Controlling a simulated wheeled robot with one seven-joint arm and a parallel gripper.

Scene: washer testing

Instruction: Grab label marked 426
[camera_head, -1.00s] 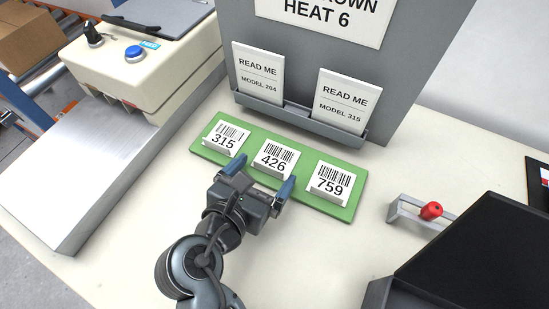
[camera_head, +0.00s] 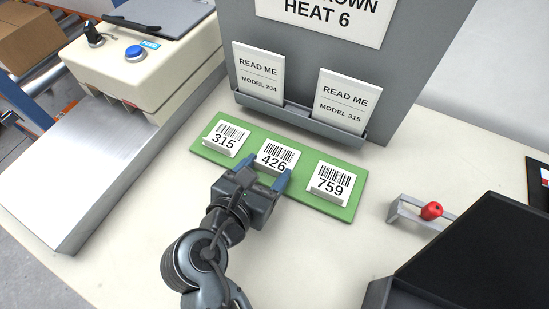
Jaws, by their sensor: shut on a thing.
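The label marked 426 (camera_head: 277,156) is a white block with a barcode, in the middle of a green mat (camera_head: 318,201). My gripper (camera_head: 268,173) has its two blue fingers on the left and right sides of this label and is shut on it. The gripper body covers part of the mat in front of the label. The label marked 315 (camera_head: 227,138) sits to the left on the mat, and the label marked 759 (camera_head: 330,183) sits to the right. I cannot tell whether label 426 is lifted off the mat.
A grey panel with a holder (camera_head: 300,120) carrying two READ ME cards stands behind the mat. A cream machine with a blue button (camera_head: 135,53) is at the left. A red-knobbed lever (camera_head: 431,210) and a black screen (camera_head: 480,255) are at the right.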

